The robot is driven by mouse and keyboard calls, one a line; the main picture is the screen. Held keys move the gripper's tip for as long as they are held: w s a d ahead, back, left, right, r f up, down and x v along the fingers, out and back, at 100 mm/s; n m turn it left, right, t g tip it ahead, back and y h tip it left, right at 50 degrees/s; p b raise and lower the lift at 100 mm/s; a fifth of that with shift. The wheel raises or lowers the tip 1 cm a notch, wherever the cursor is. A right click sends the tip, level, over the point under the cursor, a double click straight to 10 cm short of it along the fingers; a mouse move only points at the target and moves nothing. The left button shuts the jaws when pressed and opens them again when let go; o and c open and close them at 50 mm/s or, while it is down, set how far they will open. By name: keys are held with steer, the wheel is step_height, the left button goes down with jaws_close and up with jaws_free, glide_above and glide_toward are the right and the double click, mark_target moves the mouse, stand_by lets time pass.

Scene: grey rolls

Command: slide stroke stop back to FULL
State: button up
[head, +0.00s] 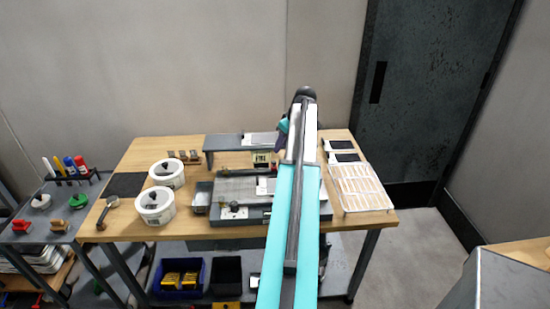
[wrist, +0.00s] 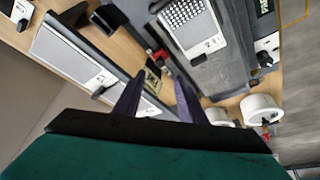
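A low grey machine (head: 262,215) lies on the wooden table, with a ribbed plate on top. A black knob (head: 235,207) stands over a white plate at its front left. What looks like the same knob shows at the right of the wrist view (wrist: 265,58). I cannot read any FULL mark or tell for sure which part is the stroke stop. My gripper (head: 281,140) hangs above the back of the table, behind the machine, partly hidden by my arm. In the wrist view its two dark fingers (wrist: 157,100) are apart, with nothing seen between them.
Two white tubs (head: 155,205) (head: 168,174) stand left of the machine. A grey raised shelf (head: 225,142) is at the back, with a small card (head: 262,159) in front. A white wire rack (head: 360,188) lies at the right. My arm covers the machine's right part.

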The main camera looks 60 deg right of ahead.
mark_target(274, 162)
steer(key=shift+p+x, duration=1.5)
steer(key=shift+x, duration=3.4)
jaws_close()
